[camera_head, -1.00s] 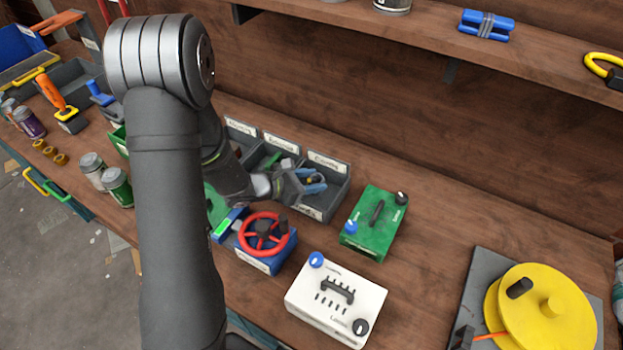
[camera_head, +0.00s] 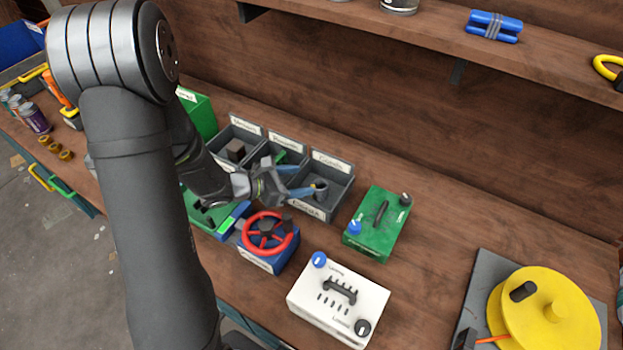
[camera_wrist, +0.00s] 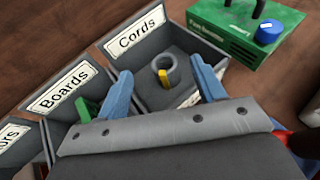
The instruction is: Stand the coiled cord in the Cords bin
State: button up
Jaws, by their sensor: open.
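The coiled cord (camera_wrist: 172,63) is a dark grey ring with a yellow band, inside the grey Cords bin (camera_wrist: 208,46). In the head view the cord (camera_head: 321,188) shows small in the right compartment, the Cords bin (camera_head: 347,181). In the wrist view my gripper (camera_wrist: 161,66) has one finger on each side of the cord, with gaps and no contact visible.
The Boards bin (camera_wrist: 84,69) adjoins on the left and holds something green. A green box (camera_head: 377,222) with knobs stands right of the bins. A red handwheel on a blue box (camera_head: 266,243) and a white box (camera_head: 337,300) are in front.

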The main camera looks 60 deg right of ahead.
aim_at(315, 186)
jog(key=v, duration=0.6)
jog(key=shift+s+d, duration=0.1)
jog(key=x, duration=1.1)
jog(key=shift+s+d+f, duration=0.15)
jog(key=shift+d+f, duration=0.05)
jog(key=shift+d, duration=0.1)
jog(key=shift+f, duration=0.35)
